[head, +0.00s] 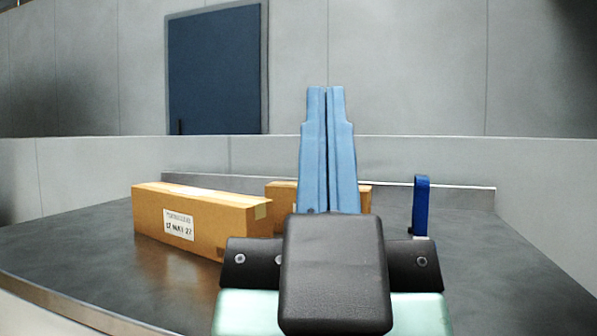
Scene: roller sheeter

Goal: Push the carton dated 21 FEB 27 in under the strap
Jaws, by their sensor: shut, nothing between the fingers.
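My gripper (325,95) is in the middle of the head view, its two long blue fingers closed together and pointing away over the table. Behind the fingers is a cardboard carton (280,195), mostly hidden by them; no date on it can be read. Whether the fingers touch it cannot be told. The blue strap (421,207) stands upright to the right of the gripper, seen nearly edge on. No carton reading 21 FEB 27 is legible.
The dark grey table (95,250) has a low raised edge (455,190) along the back. Free surface lies to the right of the strap and at the front left. A grey wall with a dark blue door (216,70) is beyond.

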